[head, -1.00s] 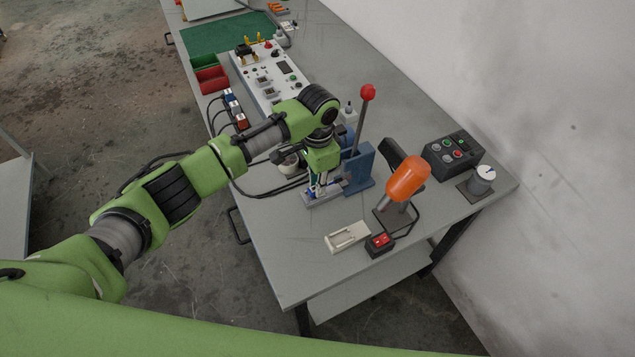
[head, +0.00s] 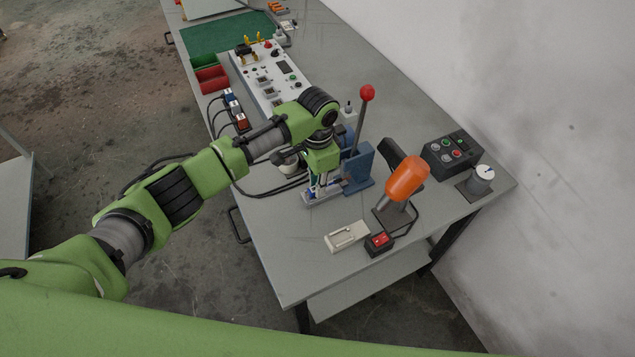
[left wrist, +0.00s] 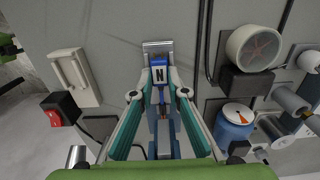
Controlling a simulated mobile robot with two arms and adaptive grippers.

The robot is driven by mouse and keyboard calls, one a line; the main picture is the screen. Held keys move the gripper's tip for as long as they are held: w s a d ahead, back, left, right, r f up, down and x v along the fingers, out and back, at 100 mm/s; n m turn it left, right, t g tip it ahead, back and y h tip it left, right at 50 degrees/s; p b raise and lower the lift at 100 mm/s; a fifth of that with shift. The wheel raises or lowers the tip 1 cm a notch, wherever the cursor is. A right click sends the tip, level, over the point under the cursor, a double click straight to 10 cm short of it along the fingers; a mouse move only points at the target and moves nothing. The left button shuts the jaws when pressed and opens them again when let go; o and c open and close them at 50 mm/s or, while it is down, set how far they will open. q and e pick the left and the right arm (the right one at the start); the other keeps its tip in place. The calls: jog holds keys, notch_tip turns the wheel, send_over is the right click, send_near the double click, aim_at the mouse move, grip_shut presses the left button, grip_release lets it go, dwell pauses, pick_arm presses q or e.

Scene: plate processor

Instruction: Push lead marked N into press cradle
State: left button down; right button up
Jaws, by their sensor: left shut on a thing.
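The lead marked N (left wrist: 159,77) is a blue block with a white N label, in the upper middle of the left wrist view. My left gripper (left wrist: 159,95) is shut on it, one finger on each side. The press (head: 358,168) is blue with a tall lever ending in a red knob (head: 367,92). Its grey cradle (head: 322,197) lies at the press foot, below my left gripper (head: 323,186) in the head view. The cradle's end (left wrist: 157,46) shows just beyond the lead. Whether the lead is fully seated is hidden. My right gripper is not in view.
An orange-topped tool (head: 407,178) stands right of the press. A red switch box (head: 379,243) and a cream holder (head: 347,236) lie in front. A black button box (head: 451,151) is at the right. Black cables run left of the press. The bench's front left corner is clear.

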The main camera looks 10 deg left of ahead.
pick_arm(q)
jog(key=shift+f, duration=0.25)
jog(key=c, duration=1.9)
grip_release()
